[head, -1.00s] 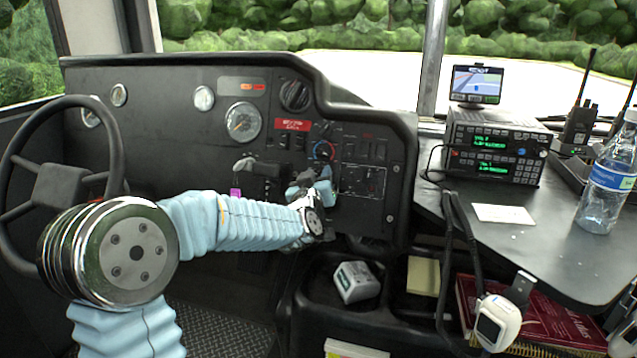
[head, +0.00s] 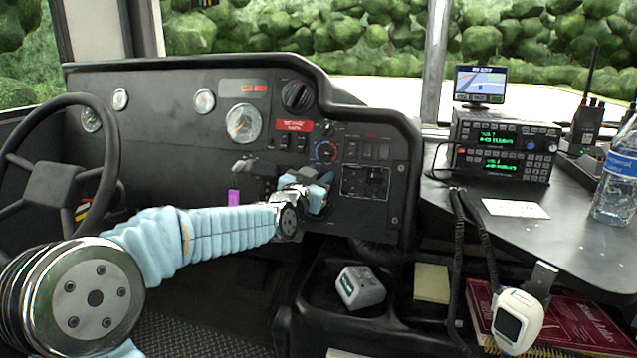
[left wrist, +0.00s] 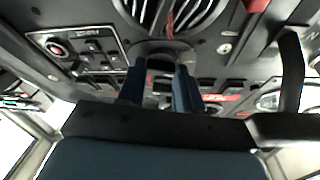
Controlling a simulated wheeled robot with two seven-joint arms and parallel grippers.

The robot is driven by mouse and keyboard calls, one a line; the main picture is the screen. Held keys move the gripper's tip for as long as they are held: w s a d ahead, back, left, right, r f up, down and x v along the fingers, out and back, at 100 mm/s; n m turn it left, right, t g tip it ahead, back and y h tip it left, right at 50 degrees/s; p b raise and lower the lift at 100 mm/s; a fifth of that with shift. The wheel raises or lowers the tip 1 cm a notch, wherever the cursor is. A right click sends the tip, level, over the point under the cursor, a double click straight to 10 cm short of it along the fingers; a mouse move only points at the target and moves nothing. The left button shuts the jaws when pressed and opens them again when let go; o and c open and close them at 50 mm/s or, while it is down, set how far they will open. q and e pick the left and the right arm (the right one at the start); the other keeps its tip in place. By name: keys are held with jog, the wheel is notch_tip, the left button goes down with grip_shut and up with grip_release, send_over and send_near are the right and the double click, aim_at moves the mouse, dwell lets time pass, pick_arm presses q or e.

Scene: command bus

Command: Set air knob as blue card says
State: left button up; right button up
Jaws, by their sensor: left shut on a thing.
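My left gripper (head: 321,188) is at the dashboard panel, just below a round dial (head: 326,151) with a red and blue ring. In the left wrist view its two blue fingers (left wrist: 159,78) stand on either side of a dark knob-like part (left wrist: 160,62), closed on it. The hand hides most of this knob in the head view, so its pointer and marks cannot be read. I see no blue card in these frames. A white card (head: 515,208) lies on the right-hand console. My right gripper is out of view.
The square switch panel (head: 366,181) is close to the right of the hand. Levers and a purple tag (head: 234,197) are to its left, beyond them the steering wheel (head: 60,185).

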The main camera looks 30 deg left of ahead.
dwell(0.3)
pick_arm(q)
jog(key=o, duration=1)
jog(key=shift+o, duration=0.2)
jog(key=s+d, duration=0.2)
jog(key=s, duration=1.1)
jog(key=shift+s+f+b, duration=0.25)
jog(key=shift+s+b, duration=0.05)
jog(key=shift+s, duration=0.1)
